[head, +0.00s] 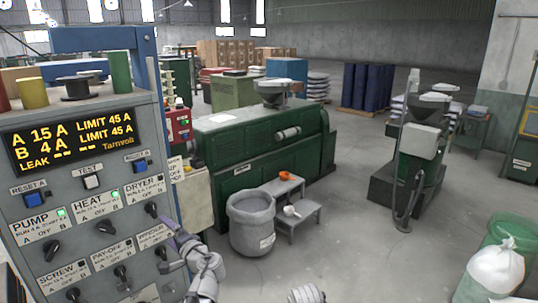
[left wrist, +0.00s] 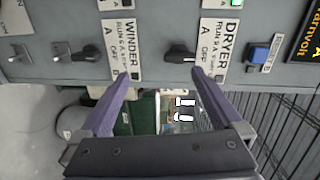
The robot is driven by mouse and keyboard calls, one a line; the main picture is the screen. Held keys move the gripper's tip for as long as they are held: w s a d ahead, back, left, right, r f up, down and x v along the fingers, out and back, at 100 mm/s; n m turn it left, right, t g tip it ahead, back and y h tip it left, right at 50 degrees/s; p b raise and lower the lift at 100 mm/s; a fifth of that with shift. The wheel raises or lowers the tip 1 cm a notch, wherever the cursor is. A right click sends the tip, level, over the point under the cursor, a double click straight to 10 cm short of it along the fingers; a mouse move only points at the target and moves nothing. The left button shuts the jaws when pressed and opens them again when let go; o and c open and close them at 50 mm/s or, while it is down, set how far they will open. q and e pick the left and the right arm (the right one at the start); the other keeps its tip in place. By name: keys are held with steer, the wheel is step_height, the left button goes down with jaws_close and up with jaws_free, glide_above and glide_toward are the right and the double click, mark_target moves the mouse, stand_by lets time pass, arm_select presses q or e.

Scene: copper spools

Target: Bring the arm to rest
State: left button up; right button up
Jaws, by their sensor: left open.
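The grey control panel (head: 95,170) stands at the left in the head view, with a lit display (head: 72,140) reading A 15 A, B 4 A, LIMIT 45 A. My left gripper (head: 177,232) is beside its right edge, near the DRYER knob (head: 151,210). In the left wrist view my left gripper (left wrist: 160,75) is open and empty, its two purple fingers pointing at the panel. The black DRYER knob (left wrist: 180,54) shows beyond the gap between the fingertips; touch cannot be told. The WINDER knob (left wrist: 88,53) lies left of the fingers. My right gripper is not in view.
A grey bin (head: 252,225) and a small step stool (head: 290,210) with an orange bowl stand right of the panel, before a green machine (head: 260,140). Another green machine (head: 412,165) stands farther right. Open floor lies between. A white sack (head: 495,268) is at bottom right.

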arm_select(q)
steer(key=s+d+f+n+g+h+b, duration=0.1)
steer(key=s+d+f+g+h+b, duration=0.15)
steer(key=s+d+f, duration=0.4)
steer(key=s+d+f+n+g+h+b, duration=0.1)
steer(key=s+d+f+g+h, duration=0.2)
steer(key=d+f, duration=0.6)
steer(key=s+d+f+n+g+h+b, duration=0.2)
steer(key=s+d+f+g+h, duration=0.15)
steer(key=d+f, duration=0.4)
steer(key=s+d+f+m+g+h+b, duration=0.1)
steer(key=s+d+f+h, duration=0.2)
steer(key=s+d, duration=0.3)
steer(key=shift+s+d+f+g, duration=0.4)
steer(key=shift+s+f, duration=0.25)
steer(key=shift+s, duration=0.5)
